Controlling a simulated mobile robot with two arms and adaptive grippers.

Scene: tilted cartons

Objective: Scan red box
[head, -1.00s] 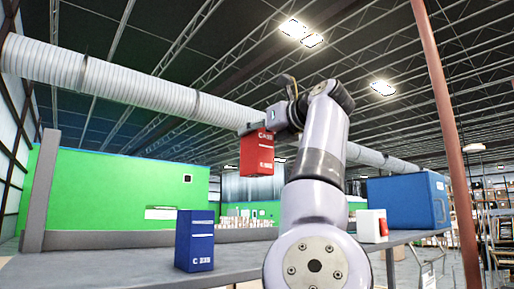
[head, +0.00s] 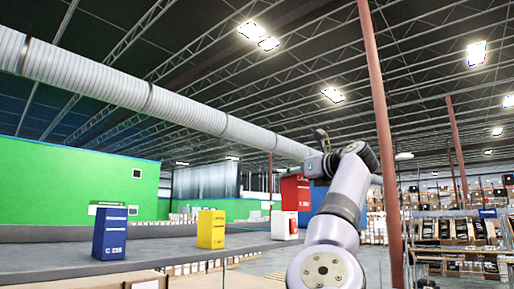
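The red box (head: 294,193) hangs in the air above the far part of the table, right of the middle in the head view. My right gripper (head: 312,168) is at its upper right and appears shut on it; the fingertips are small and partly hidden by the wrist. My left gripper is not in view.
A blue box (head: 110,234) and a yellow box (head: 211,229) stand upright on the grey table (head: 170,251). A large blue container (head: 317,196) is partly hidden behind the red box and my arm. Loaded shelves and a red-brown post (head: 384,150) stand at right.

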